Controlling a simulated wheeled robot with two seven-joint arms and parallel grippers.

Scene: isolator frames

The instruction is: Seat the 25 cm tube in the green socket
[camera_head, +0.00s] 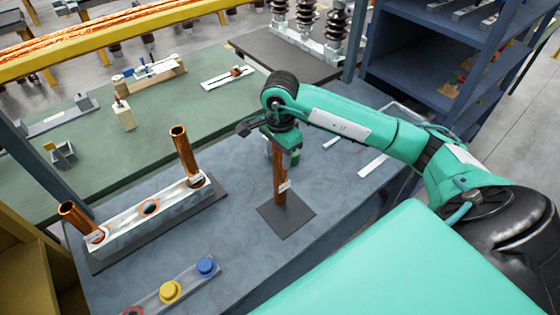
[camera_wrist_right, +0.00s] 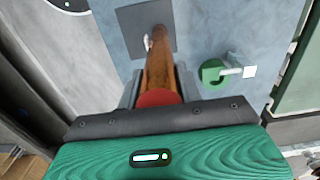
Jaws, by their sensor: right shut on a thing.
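My right gripper (camera_head: 280,150) is shut on an upright copper tube (camera_head: 280,182). A small white tag hangs on the tube; I cannot read it. The tube's lower end is at a dark square pad (camera_head: 298,222) on the grey bench; I cannot tell whether it touches. In the right wrist view the tube (camera_wrist_right: 159,65) runs away between the fingers (camera_wrist_right: 158,95), with a red near end. A round green piece (camera_wrist_right: 210,72) with a white tag, which looks like the green socket, lies right of the pad. In the head view the arm mostly hides that spot. My left gripper is out of view.
At the left, a long metal block (camera_head: 140,215) holds two copper tubes, with a ringed hole between them. In front is a strip with a blue button (camera_head: 206,266) and a yellow button (camera_head: 170,292). A green table (camera_head: 85,160) with fixtures lies behind. The bench between is clear.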

